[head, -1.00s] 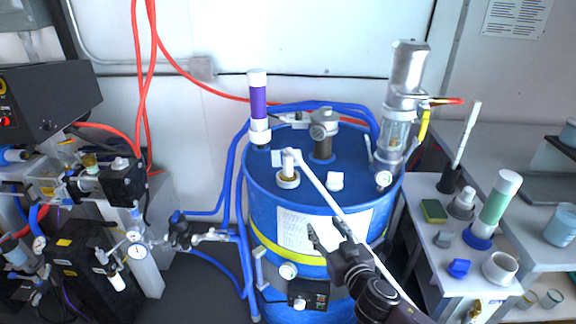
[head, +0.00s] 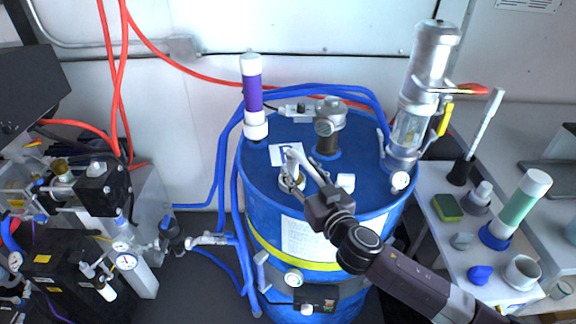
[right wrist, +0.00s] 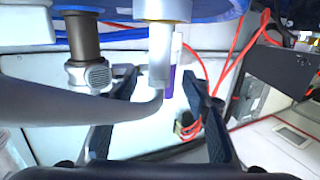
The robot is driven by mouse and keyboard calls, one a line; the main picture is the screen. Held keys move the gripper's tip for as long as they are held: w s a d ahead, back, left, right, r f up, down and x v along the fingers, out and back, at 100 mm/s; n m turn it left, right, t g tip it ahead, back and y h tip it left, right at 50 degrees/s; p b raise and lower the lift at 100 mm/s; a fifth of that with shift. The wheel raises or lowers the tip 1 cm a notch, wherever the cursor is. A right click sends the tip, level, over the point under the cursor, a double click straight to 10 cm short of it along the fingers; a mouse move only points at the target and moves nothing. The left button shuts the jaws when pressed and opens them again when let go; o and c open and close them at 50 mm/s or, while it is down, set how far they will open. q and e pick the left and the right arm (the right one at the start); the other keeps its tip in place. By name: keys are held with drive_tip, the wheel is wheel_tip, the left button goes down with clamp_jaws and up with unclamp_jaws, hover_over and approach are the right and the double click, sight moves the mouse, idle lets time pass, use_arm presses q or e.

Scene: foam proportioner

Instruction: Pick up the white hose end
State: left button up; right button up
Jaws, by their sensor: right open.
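The white hose end (head: 296,158) stands at a fitting on top of the blue drum (head: 262,205). In the right wrist view, the pale hose end (right wrist: 159,70) rises as a curved tube to a white collar with a brass-coloured rim. My right gripper (head: 292,172) is at the hose end in the head view, its arm covering most of the hose. In the right wrist view, the right gripper's fingers (right wrist: 162,66) are apart, one on each side of the hose end. I cannot tell whether either finger touches it. My left gripper is not in view.
A purple-and-white cylinder (head: 252,88) stands at the drum's back left. A grey valve fitting (head: 328,125) and a tall clear-and-metal column (head: 412,120) stand on the drum. A side table (head: 425,185) with several parts is at right. Blue hoses run around the drum.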

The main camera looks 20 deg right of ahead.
sight(295, 163)
drive_tip(key=shift+w+r+p, duration=0.2)
drive_tip(key=shift+w+p, duration=0.35)
drive_tip(key=shift+w, duration=0.25)
drive_tip(key=w, duration=0.1)
drive_tip(key=w+f+p, duration=0.1)
drive_tip(key=w, duration=0.1)
drive_tip(key=shift+w+a, duration=0.2)
drive_tip(key=shift+w, duration=0.2)
drive_tip(key=shift+c, duration=0.6)
drive_tip(key=c, duration=0.5)
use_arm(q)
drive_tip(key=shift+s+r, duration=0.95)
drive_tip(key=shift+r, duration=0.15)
use_arm(e)
drive_tip(key=shift+r, duration=0.1)
clamp_jaws()
